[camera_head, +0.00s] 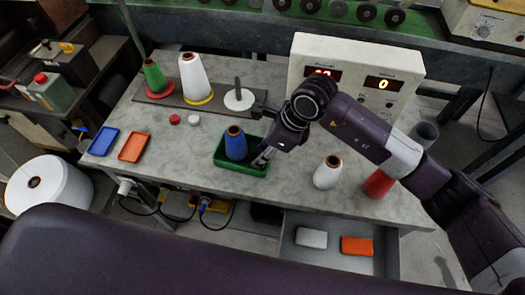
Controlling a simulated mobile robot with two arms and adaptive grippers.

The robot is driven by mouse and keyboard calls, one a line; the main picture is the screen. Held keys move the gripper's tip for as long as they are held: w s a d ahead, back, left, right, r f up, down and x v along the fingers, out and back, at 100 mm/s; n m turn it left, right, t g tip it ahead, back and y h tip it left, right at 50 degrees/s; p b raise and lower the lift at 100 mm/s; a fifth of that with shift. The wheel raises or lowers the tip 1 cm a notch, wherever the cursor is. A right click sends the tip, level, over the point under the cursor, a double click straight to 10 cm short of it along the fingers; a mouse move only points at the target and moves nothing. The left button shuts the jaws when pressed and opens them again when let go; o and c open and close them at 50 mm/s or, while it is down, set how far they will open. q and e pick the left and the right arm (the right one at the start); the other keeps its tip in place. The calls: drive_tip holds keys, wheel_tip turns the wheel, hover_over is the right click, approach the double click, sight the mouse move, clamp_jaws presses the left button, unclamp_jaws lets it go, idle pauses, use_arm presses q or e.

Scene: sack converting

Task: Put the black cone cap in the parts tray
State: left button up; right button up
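I cannot make out a black cone cap anywhere; it may be hidden by my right gripper or too small to tell. A green tray (240,169) sits near the table's front middle, with a blue cone (235,144) standing in it. My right gripper (262,158) reaches down over the tray's right side, just right of the blue cone. Its fingertips are small and partly dark, so I cannot tell whether they are open or hold anything. A flat blue tray (103,141) and a flat orange tray (134,147) lie at the left. My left gripper is not in view.
A red cap (174,119) and a white cap (194,119) lie left of centre. Green and white cones (195,77) stand behind on a dark board. A white cone (327,172) and a red cone (378,183) stand right. A display box (350,62) stands behind my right arm.

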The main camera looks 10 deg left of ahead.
drive_tip(key=shift+r, duration=0.25)
drive_tip(key=b+v, duration=0.1)
drive_tip(key=v, duration=1)
drive_tip(key=shift+d+r+b, duration=0.15)
drive_tip(key=shift+r+b, duration=0.15)
drive_tip(key=shift+r, duration=0.1)
